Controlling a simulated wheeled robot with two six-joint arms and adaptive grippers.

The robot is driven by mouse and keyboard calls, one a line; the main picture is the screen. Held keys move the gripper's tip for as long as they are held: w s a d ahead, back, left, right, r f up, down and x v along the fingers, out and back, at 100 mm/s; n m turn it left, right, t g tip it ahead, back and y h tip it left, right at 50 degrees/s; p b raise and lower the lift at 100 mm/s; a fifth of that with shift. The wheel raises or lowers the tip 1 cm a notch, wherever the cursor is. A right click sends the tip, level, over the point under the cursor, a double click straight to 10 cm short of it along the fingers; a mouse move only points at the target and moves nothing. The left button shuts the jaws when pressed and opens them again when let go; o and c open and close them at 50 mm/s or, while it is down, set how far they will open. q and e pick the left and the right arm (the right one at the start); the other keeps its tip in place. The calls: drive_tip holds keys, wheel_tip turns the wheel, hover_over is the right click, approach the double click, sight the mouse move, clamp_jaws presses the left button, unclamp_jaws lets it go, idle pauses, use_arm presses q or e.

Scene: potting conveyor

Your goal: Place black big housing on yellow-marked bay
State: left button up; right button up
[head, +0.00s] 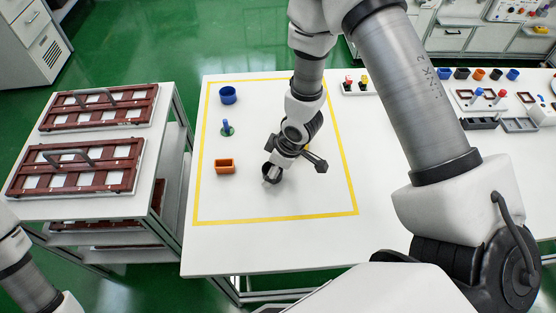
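The black big housing (266,169) is a dark round cup inside the yellow-marked bay (275,219), a yellow outline on the white table. My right gripper (275,172) is right at the housing, with a grey fingertip over its opening. The gripper covers part of the housing. I cannot tell whether its fingers are closed on the wall, or whether the housing touches the table. My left arm shows at the lower left corner; its gripper is out of view.
A blue cup (228,96), a blue part on a green base (227,129) and an orange box (225,166) stand along the bay's left side. A rack with brown framed trays (78,168) is at left. Several small parts and bins (482,124) sit at right. The table's front strip is clear.

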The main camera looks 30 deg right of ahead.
drive_tip(key=v, duration=1.1)
drive_tip(key=shift+r, duration=0.25)
